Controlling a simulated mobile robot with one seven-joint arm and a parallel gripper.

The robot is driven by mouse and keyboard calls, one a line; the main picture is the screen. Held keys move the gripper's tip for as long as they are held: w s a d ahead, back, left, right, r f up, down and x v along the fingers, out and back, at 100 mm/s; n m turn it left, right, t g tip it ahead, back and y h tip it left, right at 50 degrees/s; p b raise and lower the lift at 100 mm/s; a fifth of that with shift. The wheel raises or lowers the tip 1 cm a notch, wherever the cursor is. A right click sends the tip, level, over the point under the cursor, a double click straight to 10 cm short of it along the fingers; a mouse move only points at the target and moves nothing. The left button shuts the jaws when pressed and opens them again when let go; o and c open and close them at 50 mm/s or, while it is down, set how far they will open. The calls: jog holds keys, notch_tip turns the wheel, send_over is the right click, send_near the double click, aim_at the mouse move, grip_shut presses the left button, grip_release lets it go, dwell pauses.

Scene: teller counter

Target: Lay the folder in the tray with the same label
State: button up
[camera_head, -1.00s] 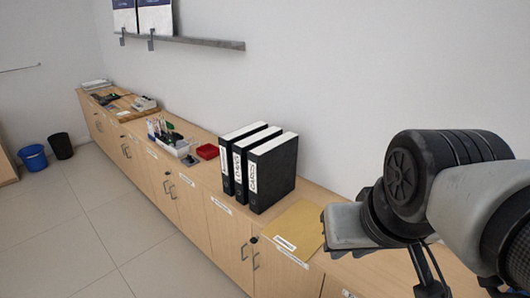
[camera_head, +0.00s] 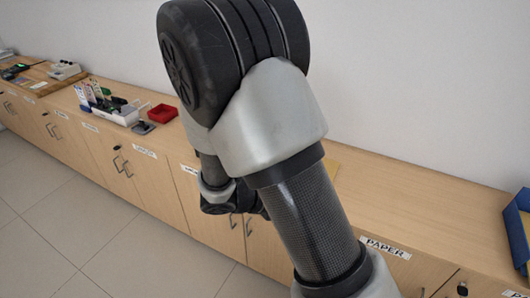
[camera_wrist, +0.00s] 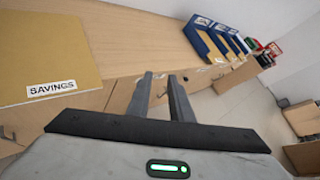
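The tan folder (camera_wrist: 45,50) lies flat on the wooden counter at the left of the wrist view, with a white label reading SAVINGS. In the head view my arm hides nearly all of it; only a sliver (camera_head: 333,169) shows. My gripper (camera_wrist: 161,76) has its two fingers apart with nothing between them, to the right of the folder and not touching it. Several blue trays (camera_wrist: 204,43) stand in a row farther along the counter; their labels are too small to read. One blue tray (camera_head: 515,232) shows at the right edge of the head view.
The counter (camera_head: 425,185) is clear between the folder and the trays. A cabinet front below carries a PAPER label (camera_head: 386,247). A red box (camera_head: 162,113) and a white organizer (camera_head: 118,113) stand at the left. My arm covers the middle of the head view, hiding the black binders.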

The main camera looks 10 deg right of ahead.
jog(key=w+a+f+n+t+y+b, duration=0.1)
jog(key=w+a+f+n+t+b, duration=0.2)
jog(key=f+n, duration=0.4)
jog(key=w+a+f+n+t, duration=0.3)
jog(key=f+n+t, duration=0.3)
jog(key=f+n, duration=0.15)
jog(key=w+a+f+n+t+y+b, duration=0.1)
jog(key=w+a+f+n+t+b, duration=0.1)
jog(key=a+f+n+t, duration=0.35)
jog(key=w+d+n+g+b, duration=0.1)
jog(key=w+d+n, duration=0.1)
jog(key=w+d, duration=0.5)
jog(key=shift+w+d+f+g, duration=0.25)
jog(key=shift+w+f+g, duration=0.1)
jog(key=shift+w, duration=0.3)
grip_shut()
